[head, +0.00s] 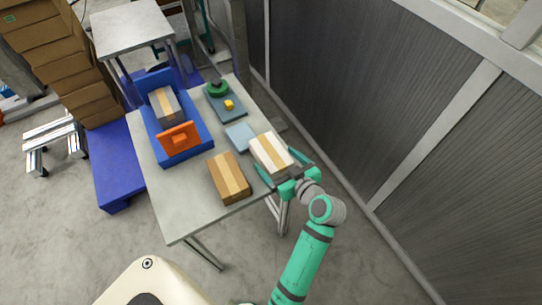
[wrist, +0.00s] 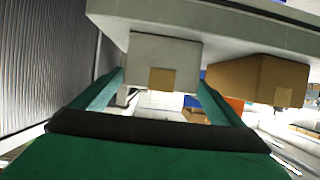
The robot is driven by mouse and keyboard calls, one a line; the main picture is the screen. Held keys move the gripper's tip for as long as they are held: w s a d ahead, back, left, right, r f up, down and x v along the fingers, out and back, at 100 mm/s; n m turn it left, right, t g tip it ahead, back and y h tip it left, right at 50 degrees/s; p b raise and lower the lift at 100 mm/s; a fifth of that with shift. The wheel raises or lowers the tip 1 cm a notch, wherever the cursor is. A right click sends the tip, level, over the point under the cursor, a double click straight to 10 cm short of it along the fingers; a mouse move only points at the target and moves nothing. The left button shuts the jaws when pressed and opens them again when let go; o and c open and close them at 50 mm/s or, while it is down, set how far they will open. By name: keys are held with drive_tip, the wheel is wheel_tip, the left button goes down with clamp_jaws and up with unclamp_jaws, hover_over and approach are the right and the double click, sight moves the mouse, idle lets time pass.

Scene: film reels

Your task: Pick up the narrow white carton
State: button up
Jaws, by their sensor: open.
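The narrow white carton (head: 269,149), with a tan tape stripe along its top, lies near the right edge of the grey table. In the wrist view, which looks upside down, its near end (wrist: 187,54) with a tan tape patch faces me. My gripper (head: 277,162) is open at the carton's near end, one finger towards each side. The wrist view also shows the open gripper (wrist: 161,80), with the carton's end between its fingers. I cannot tell whether the fingers touch it. The carton's lower near end is partly hidden by the gripper in the head view.
A brown carton (head: 222,181) lies just left of the white one. A light blue flat item (head: 239,137) is behind. A blue tray (head: 191,155) holds another carton and an orange item. A blue-grey board (head: 232,112) bears green and yellow parts. A ribbed wall (head: 365,100) stands right of the table (head: 180,222).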

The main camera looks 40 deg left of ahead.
sight(271, 155)
drive_tip(key=x, duration=0.5)
drive_tip(key=shift+d+f, duration=0.1)
drive_tip(key=c, duration=1.4)
